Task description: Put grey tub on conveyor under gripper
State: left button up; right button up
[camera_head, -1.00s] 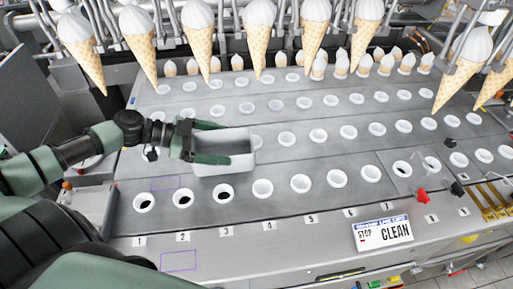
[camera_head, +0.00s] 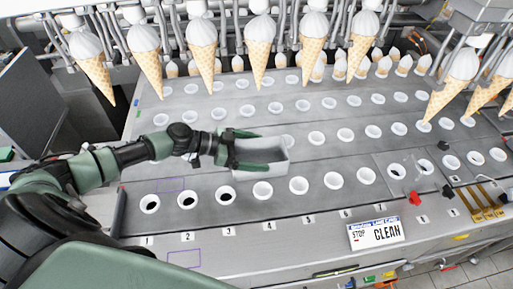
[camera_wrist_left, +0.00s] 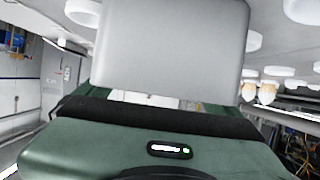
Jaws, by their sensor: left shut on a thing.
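The grey tub (camera_head: 266,156) is a small rectangular open container in the middle of the head view. My left gripper (camera_head: 240,150) is shut on the tub's left end, with green fingers along its sides. The tub appears upright, over the conveyor (camera_head: 330,110); whether it touches the surface I cannot tell. In the left wrist view the tub (camera_wrist_left: 170,50) fills the upper middle. Cones (camera_head: 262,55) with white tops hang in grippers along the back, beyond the tub. My right gripper does not show.
The conveyor has rows of white-ringed holes (camera_head: 299,186), numbered along the front edge. Smaller cones (camera_head: 383,66) stand in the back row. A sign reading CLEAN (camera_head: 377,232) is at the front right. Red and black knobs (camera_head: 413,198) stand at the right.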

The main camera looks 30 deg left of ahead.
aim_at(244, 152)
pick_arm(q)
jog(key=shift+f, duration=0.1)
jog(key=shift+f+b, duration=0.1)
jog(key=shift+b, duration=0.2)
jog(key=o, duration=1.1)
jog(key=shift+r+p, duration=0.3)
jog(key=shift+p, duration=0.05)
jog(key=s+a+b, duration=0.2)
jog(key=a, duration=0.1)
jog(key=shift+s+r+b, duration=0.15)
jog(key=shift+r+b, duration=0.05)
jog(key=shift+b, duration=0.1)
jog(key=b+v, duration=0.1)
jog(key=v, duration=0.7)
jog(key=shift+r, duration=0.4)
